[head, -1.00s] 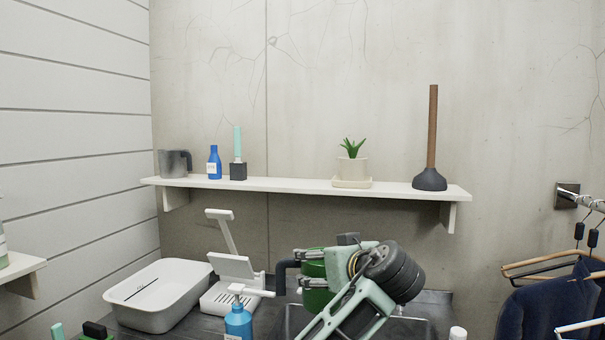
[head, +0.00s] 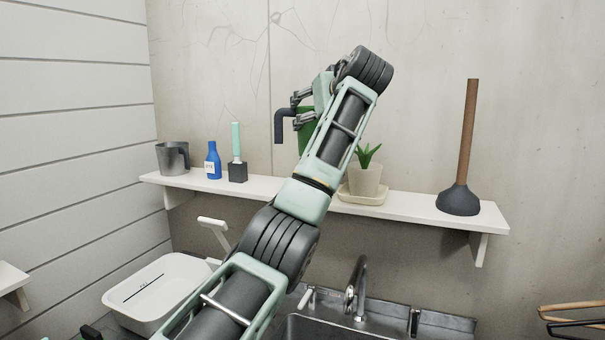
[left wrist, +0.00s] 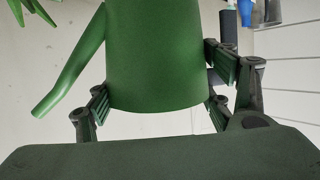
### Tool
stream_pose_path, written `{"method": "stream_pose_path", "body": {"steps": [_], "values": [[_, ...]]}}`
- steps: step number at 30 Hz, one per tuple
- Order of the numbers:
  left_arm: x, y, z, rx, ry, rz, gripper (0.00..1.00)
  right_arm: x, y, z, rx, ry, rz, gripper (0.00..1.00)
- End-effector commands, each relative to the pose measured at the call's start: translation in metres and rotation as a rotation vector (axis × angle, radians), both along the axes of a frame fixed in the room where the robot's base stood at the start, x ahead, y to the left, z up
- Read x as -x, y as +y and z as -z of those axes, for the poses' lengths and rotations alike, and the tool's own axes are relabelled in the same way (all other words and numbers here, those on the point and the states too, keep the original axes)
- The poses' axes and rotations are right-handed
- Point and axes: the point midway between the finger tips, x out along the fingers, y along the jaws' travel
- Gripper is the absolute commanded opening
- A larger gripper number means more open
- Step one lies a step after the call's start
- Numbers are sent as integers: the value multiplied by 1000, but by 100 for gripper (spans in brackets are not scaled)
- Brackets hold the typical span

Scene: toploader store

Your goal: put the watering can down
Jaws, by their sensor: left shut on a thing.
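The green watering can (head: 306,140) is in my left gripper (head: 303,110), with its dark handle (head: 280,126) sticking out to the left. In the head view the gripper and my arm hide much of the can. It appears above the wall shelf (head: 270,190), between the brush in its black holder and the potted plant; I cannot tell if it touches the shelf. In the left wrist view the can's body (left wrist: 155,60) sits between the fingers of my left gripper (left wrist: 158,98), and its spout (left wrist: 68,75) points to lower left. My right gripper is out of view.
Below are a white basin (head: 155,290) and a sink with a tap (head: 356,285).

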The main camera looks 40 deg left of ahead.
Motion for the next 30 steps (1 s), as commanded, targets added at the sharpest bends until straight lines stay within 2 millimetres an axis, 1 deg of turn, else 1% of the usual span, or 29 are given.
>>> {"method": "stream_pose_path", "body": {"steps": [1,5,6,12,15,18,21,27,30], "values": [[0,8,3,0,3,-7,45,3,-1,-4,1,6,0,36],[-2,34,16,0,4,-9,45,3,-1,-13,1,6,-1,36],[-3,43,22,-1,5,-10,45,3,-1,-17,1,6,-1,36],[-10,87,47,-1,4,-8,45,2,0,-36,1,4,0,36],[-12,102,58,-2,3,-6,45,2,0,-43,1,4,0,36],[-14,110,65,-1,1,-5,45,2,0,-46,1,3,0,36],[-15,114,70,-2,1,-5,45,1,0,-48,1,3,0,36],[-14,114,96,-3,2,-4,45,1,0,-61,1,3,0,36],[-14,114,105,-3,1,-4,45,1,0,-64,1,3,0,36]]}}
